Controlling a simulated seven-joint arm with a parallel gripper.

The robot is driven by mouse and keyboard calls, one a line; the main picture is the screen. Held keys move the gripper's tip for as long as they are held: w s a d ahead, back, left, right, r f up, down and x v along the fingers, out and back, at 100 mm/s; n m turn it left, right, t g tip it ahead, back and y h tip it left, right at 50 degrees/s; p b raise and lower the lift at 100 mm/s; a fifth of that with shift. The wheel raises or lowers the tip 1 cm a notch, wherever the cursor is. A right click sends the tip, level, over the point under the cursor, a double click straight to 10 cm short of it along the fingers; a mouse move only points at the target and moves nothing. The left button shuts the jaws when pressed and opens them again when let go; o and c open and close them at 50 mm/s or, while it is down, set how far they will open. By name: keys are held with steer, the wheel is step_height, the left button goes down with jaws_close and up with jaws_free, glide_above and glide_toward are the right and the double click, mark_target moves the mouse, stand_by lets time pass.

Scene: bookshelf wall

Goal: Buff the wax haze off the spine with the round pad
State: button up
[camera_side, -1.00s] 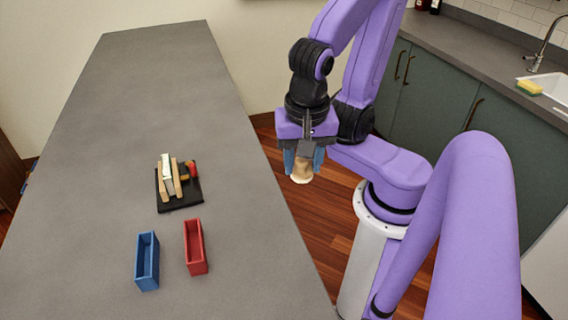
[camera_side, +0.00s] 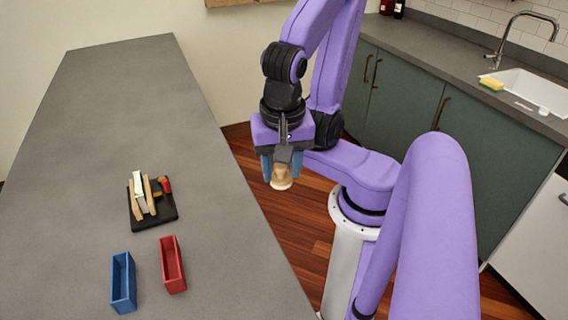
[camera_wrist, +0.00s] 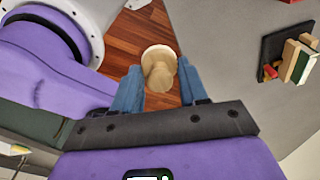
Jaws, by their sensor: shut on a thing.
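My gripper (camera_side: 281,166), with blue fingers, is shut on a tan round pad with a knob-like handle (camera_side: 282,178). The pad hangs over the wood floor, just right of the grey worktop's edge. In the wrist view the pad (camera_wrist: 158,52) shows its pale round face beyond the fingertips. A thin book with a white and green spine (camera_side: 139,187) stands between wooden uprights on a black base (camera_side: 160,215), left of my gripper and well apart from it. The wrist view shows the same book (camera_wrist: 303,68) at the right. Any haze is too small to tell.
A small red-ended item (camera_side: 165,185) lies on the black base beside the uprights. An open blue box (camera_side: 123,284) and an open red box (camera_side: 172,265) stand nearer on the worktop (camera_side: 120,110). The worktop is otherwise clear.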

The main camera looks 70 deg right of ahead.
steer(key=w+a+r+m, duration=0.2)
steer(key=w+a+m, duration=0.1)
steer(key=w+a, duration=0.3)
steer(key=m+g, duration=0.1)
steer(key=m, duration=0.5)
glide_toward(141, 193)
steer(key=shift+s+a+f, duration=0.1)
steer(key=shift+s+f, duration=0.1)
steer(key=shift+f, duration=0.8)
steer(key=shift+s+a+f, duration=0.1)
steer(key=shift+s+f, duration=0.1)
steer(key=shift+f, duration=0.8)
steer(key=shift+s+a+f, duration=0.1)
steer(key=shift+s+f, duration=0.1)
steer(key=shift+f, duration=0.75)
steer(key=shift+w+d+f, duration=0.1)
steer(key=shift+w+d, duration=0.4)
steer(key=shift+w, duration=0.05)
steer(key=shift+c, duration=0.3)
steer(key=shift+w+d, duration=3.25)
steer(key=shift+w, duration=0.15)
steer(key=shift+s+a, duration=3.85)
steer(key=shift+s, duration=0.15)
step_height(141, 193, up, 8)
steer(key=shift+d, duration=0.1)
